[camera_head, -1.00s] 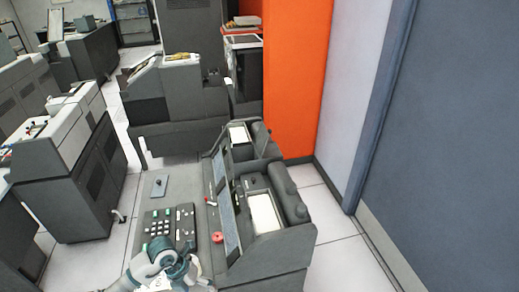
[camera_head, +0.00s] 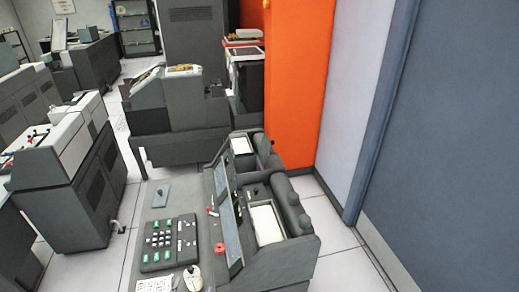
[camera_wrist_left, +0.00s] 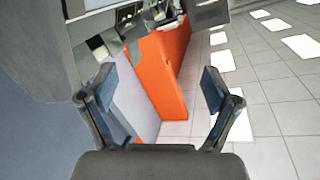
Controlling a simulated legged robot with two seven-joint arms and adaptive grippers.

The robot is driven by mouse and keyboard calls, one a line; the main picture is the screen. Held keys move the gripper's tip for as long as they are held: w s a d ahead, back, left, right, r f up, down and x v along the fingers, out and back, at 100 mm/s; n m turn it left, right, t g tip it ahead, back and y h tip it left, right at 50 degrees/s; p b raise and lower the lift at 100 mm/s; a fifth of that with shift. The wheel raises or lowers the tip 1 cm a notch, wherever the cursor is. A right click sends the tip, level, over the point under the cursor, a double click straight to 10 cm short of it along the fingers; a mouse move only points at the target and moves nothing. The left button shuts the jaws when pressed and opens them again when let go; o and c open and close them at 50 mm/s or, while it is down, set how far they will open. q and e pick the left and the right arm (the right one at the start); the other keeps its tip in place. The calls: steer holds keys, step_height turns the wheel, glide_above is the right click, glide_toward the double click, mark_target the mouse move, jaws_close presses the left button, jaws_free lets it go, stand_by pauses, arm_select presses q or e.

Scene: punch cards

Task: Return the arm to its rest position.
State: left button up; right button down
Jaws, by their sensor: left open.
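My left gripper (camera_wrist_left: 158,82) shows in the left wrist view with its two dark fingers spread wide. Nothing is between them, and it hangs clear of any surface. Past the fingers are an orange panel (camera_wrist_left: 165,85) and floor tiles. In the head view I cannot make out the left arm or gripper over the grey card-punch desk (camera_head: 150,205). My right gripper is in neither view.
The desk holds a black keypad (camera_head: 170,243), a small red knob (camera_head: 219,247), a pale sheet (camera_head: 155,284) and a small whitish object (camera_head: 192,278). White cards (camera_head: 265,223) lie in the machine's tray. An orange column (camera_head: 297,85) and blue-grey wall (camera_head: 455,130) stand right.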

arm_select(q)
steer(key=s+a+f+n+g+y, duration=0.1)
steer(key=s+a+f+n+g, duration=0.2)
steer(key=s+f+g, duration=0.7)
steer(key=s+d+f+g+h, duration=0.1)
steer(key=s+f+g, duration=0.1)
steer(key=s+f, duration=0.35)
steer(key=s+d+f+g, duration=0.1)
steer(key=s+f, duration=0.2)
steer(key=s, duration=0.5)
step_height(320, 180, down, 17)
steer(key=w+g, duration=0.1)
steer(key=s+f, duration=0.5)
steer(key=f, duration=0.4)
steer(key=s+a+f+g, duration=0.1)
steer(key=s+f, duration=0.3)
steer(key=f, duration=0.5)
steer(key=shift+s+a+f, duration=0.2)
steer(key=shift+s, duration=0.15)
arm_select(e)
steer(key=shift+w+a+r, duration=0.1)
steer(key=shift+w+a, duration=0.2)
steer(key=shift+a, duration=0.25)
arm_select(q)
steer(key=shift+d, duration=0.1)
